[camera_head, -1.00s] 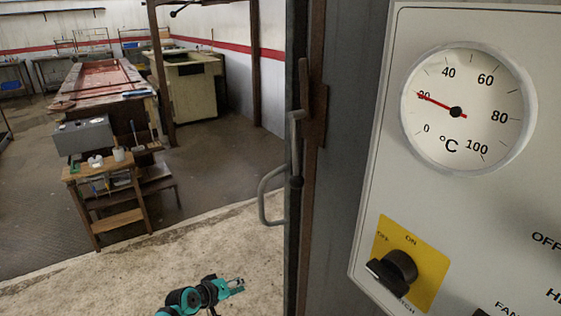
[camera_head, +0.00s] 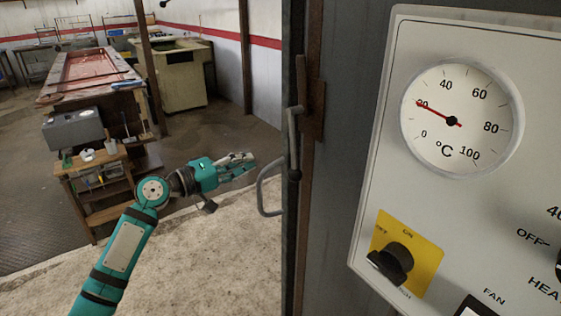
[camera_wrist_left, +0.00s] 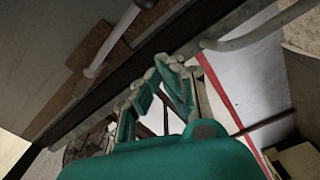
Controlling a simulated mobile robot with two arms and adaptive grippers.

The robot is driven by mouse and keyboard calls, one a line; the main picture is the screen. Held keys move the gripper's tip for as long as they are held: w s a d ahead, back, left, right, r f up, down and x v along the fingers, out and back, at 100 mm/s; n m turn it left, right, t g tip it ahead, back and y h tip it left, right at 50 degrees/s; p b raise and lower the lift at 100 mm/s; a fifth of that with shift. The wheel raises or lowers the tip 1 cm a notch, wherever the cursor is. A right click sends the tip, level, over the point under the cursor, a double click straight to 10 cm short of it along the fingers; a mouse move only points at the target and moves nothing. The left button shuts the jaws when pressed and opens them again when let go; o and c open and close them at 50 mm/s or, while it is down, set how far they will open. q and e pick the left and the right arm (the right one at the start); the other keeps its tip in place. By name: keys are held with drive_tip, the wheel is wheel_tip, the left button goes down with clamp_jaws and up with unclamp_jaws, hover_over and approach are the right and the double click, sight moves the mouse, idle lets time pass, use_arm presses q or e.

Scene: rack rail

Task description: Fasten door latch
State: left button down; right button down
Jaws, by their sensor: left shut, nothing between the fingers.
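The door latch (camera_head: 294,145) is a grey metal lever with a dark lower end. It stands roughly upright at the door edge, beside a rusty brown plate and bar (camera_head: 313,108). In the left wrist view the lever (camera_wrist_left: 112,42) is at upper left, against the brown plate (camera_wrist_left: 92,50). A curved grey door handle (camera_head: 262,192) sticks out to the left below the latch; it also crosses the upper right of the wrist view (camera_wrist_left: 248,38). My left gripper (camera_head: 250,161) is shut and empty, just left of the handle's top and apart from the latch. My right gripper is out of view.
A grey panel (camera_head: 378,200) with a temperature dial (camera_head: 462,118) and a black knob on a yellow plate (camera_head: 425,268) fills the right side. A wooden stand (camera_head: 105,195) and a long bench (camera_head: 90,72) stand farther back at left. The floor (camera_head: 225,245) around my arm is clear.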

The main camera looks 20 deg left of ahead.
use_arm(q)
drive_tip(key=p+x, duration=0.4)
drive_tip(key=x, duration=0.6)
drive_tip(key=s, duration=0.1)
drive_tip(key=s+d+f+p, duration=0.1)
drive_tip(key=s+d+p, duration=0.1)
drive_tip(key=shift+f, duration=0.25)
drive_tip(key=shift+s+d+r, duration=0.1)
drive_tip(key=shift+s+d, duration=0.05)
drive_tip(key=shift+s, duration=0.05)
